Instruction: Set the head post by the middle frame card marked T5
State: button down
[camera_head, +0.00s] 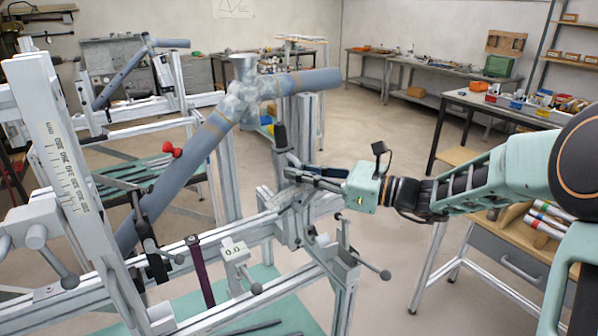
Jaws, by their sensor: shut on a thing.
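The head post (291,222) is a light grey metal upright on the right side of the jig, below the front end of the blue-grey frame tube. My gripper (296,173) reaches in from the right and is shut on a part at the head post. The fingers hide most of that part, and I cannot tell its exact shape. A black handle (280,137) stands upright just above the fingers. I see no frame card and no T5 mark in this view.
The frame tube (180,180) slopes through the jig. A ruled post (62,165) stands at left. A small box reading 0.0 (233,249) sits on the lower rail. Ball-ended levers (384,274) stick out below my gripper. A second jig and workbenches stand behind; the middle floor is clear.

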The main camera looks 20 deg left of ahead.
jog(key=s+a+f+n+h+b, duration=0.1)
jog(key=s+a+n, duration=0.1)
jog(key=s+a, duration=0.2)
jog(key=shift+s+f+h+b, duration=0.25)
jog(key=shift+s+h+b, duration=0.05)
jog(key=shift+s+b, duration=0.1)
jog(key=c, duration=2.1)
grip_release()
jog(key=shift+o, duration=0.4)
jog(key=shift+w, duration=0.1)
jog(key=shift+d+r, duration=0.1)
jog(key=shift+d, duration=0.05)
jog(key=s+d+r, duration=0.1)
jog(key=d, duration=1)
jog(key=shift+s+d+r, duration=0.3)
